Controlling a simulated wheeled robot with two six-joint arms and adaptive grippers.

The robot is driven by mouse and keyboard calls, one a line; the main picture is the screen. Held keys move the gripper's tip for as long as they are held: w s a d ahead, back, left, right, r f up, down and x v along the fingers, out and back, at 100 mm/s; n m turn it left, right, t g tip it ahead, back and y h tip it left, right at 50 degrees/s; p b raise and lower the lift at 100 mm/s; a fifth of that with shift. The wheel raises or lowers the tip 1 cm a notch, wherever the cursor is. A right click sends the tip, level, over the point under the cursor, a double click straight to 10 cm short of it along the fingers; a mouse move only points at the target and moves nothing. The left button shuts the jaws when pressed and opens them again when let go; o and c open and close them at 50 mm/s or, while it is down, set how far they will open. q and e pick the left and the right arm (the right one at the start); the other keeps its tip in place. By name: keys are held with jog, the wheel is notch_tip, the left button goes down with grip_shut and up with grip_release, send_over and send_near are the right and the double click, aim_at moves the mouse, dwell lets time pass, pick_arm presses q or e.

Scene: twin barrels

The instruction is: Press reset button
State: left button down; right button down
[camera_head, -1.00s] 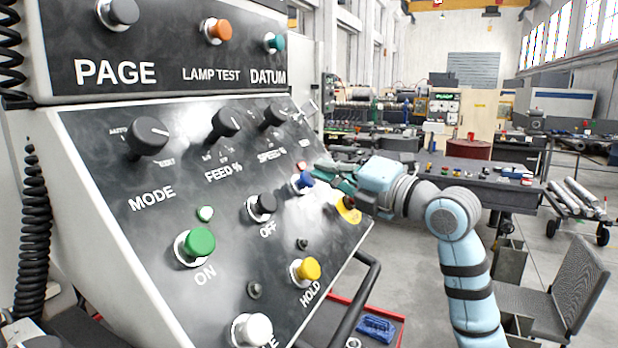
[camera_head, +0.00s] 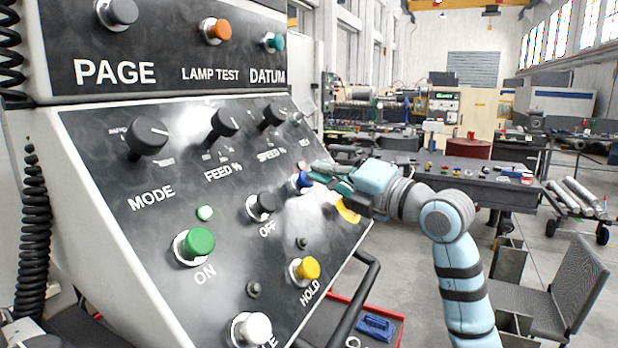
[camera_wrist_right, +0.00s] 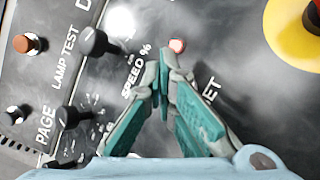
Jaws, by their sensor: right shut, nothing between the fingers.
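The blue button (camera_head: 304,181) is on the right side of the sloped control panel (camera_head: 215,280), partly covered by my right gripper (camera_head: 311,172). In the wrist view the right gripper (camera_wrist_right: 166,62) has its green and grey fingers brought together at the tips, with nothing between them. The fingertips are at or just in front of the blue button; I cannot tell whether they touch. In the wrist view a label ending in "ET" is partly hidden by the fingers, and the blue button is not visible there. My left gripper is not in view.
A small red lamp (camera_wrist_right: 177,45) is just beyond the fingertips. The yellow-ringed emergency stop (camera_wrist_right: 296,30) is close to the right. The OFF button (camera_head: 262,206), ON button (camera_head: 199,242) and yellow HOLD button (camera_head: 307,269) are lower. A dark handrail (camera_head: 362,300) edges the panel.

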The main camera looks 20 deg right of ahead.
jog(key=shift+a+f, duration=0.1)
jog(key=shift+f, duration=0.05)
dwell(0.4)
jog(key=shift+s+d+r, duration=0.45)
jog(key=shift+r, duration=0.2)
jog(key=s+d+r+p, duration=0.1)
jog(key=s+d+r, duration=0.1)
jog(key=s+r, duration=0.1)
jog(key=shift+d, duration=0.3)
dwell(0.8)
